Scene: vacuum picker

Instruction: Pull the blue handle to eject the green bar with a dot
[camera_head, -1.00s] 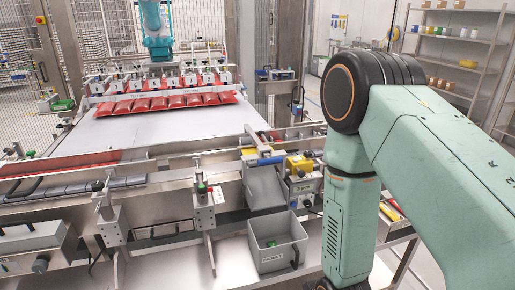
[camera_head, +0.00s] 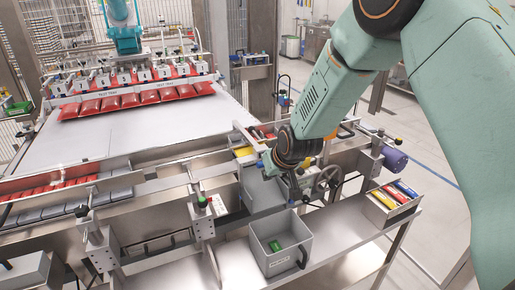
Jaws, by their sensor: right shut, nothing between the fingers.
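My right gripper (camera_head: 292,182) is a dark tool on the green arm that comes in from the upper right. It is shut and empty over the front rail, beside a yellow block (camera_head: 244,152). A small blue part (camera_head: 262,166), possibly the blue handle, shows just left of the gripper; the gripper covers what lies behind it. I cannot tell whether they touch. A small green piece (camera_head: 276,246) lies in the grey bin (camera_head: 262,268) below the rail; no dot can be made out on it. My left gripper is out of view.
A handwheel (camera_head: 326,178) and a purple-blue motor (camera_head: 388,160) stand right of the gripper. A tray with red, yellow and blue pieces (camera_head: 370,208) sits on the steel shelf. Red packs (camera_head: 135,98) lie under the picker head. An upright clamp (camera_head: 201,205) stands left of the bin.

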